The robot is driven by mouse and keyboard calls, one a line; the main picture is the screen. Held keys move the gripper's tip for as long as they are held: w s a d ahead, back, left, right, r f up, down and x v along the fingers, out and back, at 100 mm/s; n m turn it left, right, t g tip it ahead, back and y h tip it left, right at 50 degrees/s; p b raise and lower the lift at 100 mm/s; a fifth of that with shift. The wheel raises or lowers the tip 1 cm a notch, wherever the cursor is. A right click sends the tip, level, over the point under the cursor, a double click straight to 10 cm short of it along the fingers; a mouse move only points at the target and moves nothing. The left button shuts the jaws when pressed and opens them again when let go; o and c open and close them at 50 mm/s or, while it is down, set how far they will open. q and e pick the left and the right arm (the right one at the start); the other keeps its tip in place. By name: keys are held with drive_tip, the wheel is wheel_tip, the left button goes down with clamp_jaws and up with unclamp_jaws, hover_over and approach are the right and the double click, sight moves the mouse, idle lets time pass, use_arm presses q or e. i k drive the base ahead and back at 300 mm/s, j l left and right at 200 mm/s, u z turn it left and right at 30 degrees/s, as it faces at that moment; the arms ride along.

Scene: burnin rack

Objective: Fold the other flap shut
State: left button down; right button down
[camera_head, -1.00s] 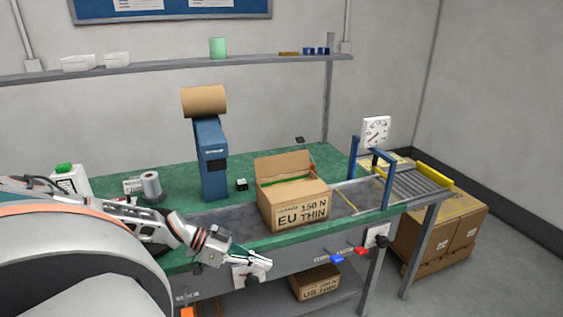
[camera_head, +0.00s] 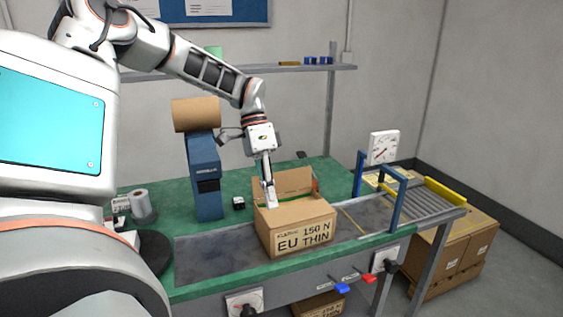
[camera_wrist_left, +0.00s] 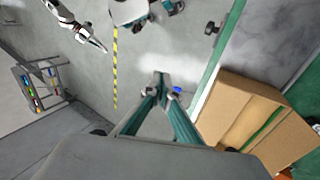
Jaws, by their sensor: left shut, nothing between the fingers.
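The cardboard box (camera_head: 295,232), marked EU THIN, stands on the bench. Its near flap (camera_head: 305,210) lies folded over the top, and its far flap (camera_head: 292,181) stands up. A green strip shows between the flaps. In the left wrist view the box (camera_wrist_left: 230,105) is at the right. My left gripper (camera_head: 271,203) is shut and empty, pointing down at the left end of the box top; whether it touches the cardboard is unclear. Its fingers (camera_wrist_left: 162,85) meet in the left wrist view. A small gripper (camera_wrist_left: 101,47), seemingly my right, shows far off there; its jaws are too small to read.
A blue dispenser post (camera_head: 206,175) with a brown roll (camera_head: 197,114) stands left of the box. A blue frame (camera_head: 397,205) and roller conveyor (camera_head: 430,195) are at the right. The bench strip (camera_head: 215,255) left of the box is clear.

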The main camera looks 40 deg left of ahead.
sight(287, 181)
drive_tip(key=i+j, duration=0.45)
drive_tip(key=j, duration=0.15)
drive_tip(key=i+j, duration=0.45)
drive_tip(key=j, duration=0.2)
